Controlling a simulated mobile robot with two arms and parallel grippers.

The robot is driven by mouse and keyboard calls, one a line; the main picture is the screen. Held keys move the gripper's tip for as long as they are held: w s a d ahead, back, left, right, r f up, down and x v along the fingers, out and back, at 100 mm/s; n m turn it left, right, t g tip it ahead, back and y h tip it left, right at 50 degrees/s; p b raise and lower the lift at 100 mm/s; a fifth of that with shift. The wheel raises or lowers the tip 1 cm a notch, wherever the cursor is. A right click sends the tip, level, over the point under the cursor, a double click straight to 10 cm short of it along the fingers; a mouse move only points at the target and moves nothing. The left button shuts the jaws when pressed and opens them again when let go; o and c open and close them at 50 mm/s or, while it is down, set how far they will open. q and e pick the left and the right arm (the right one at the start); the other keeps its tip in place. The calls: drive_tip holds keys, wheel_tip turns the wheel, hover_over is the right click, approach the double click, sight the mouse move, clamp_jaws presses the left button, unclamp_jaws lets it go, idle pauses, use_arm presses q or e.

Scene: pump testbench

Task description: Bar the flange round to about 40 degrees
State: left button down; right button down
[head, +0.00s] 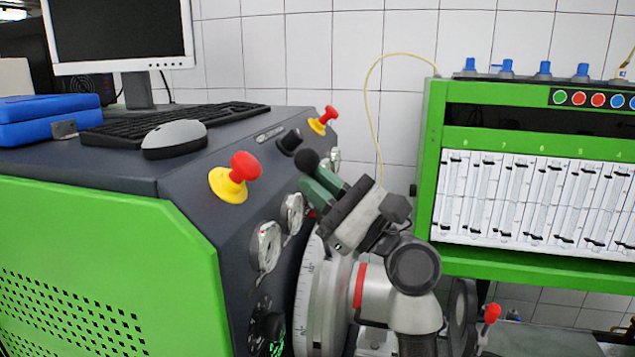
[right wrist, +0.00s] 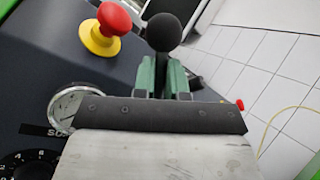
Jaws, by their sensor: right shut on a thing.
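The flange (head: 305,290) is a pale disc with a graduated rim on the angled front of the dark console, partly hidden behind my right arm. I cannot read its angle. A bar with a black ball end (head: 307,160) shows past the green fingers of my right gripper (head: 322,188). In the right wrist view the ball (right wrist: 164,32) stands beyond the fingers (right wrist: 164,78), on a dark stem between them. My right gripper is shut on this bar. Where the bar joins the flange is hidden. My left gripper is not in view.
Two red-and-yellow emergency buttons (head: 234,178) (head: 322,120), a black knob (head: 289,140) and round gauges (head: 265,246) stand near the bar on the console. A keyboard and a mouse (head: 174,138) lie on top. A green rack (head: 432,180) stands at the right.

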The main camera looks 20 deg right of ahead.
drive_tip(key=shift+f, duration=0.15)
drive_tip(key=shift+w+d+f+b, duration=0.2)
drive_tip(key=shift+w+f+b, duration=0.15)
drive_tip(key=shift+f+b, duration=0.25)
drive_tip(key=shift+f, duration=0.15)
idle(0.6)
drive_tip(key=shift+w+d+f+b, duration=0.25)
drive_tip(key=shift+w+f+b, duration=0.05)
drive_tip(key=shift+f+b, duration=0.3)
drive_tip(key=shift+w, duration=0.1)
drive_tip(key=w+p, duration=0.1)
drive_tip(key=w+d+r+m+h+p, duration=0.1)
drive_tip(key=shift+d+r+m+t+p, duration=0.1)
drive_tip(key=shift+d+m+t+p, duration=0.2)
drive_tip(key=shift+t, duration=0.1)
idle(0.4)
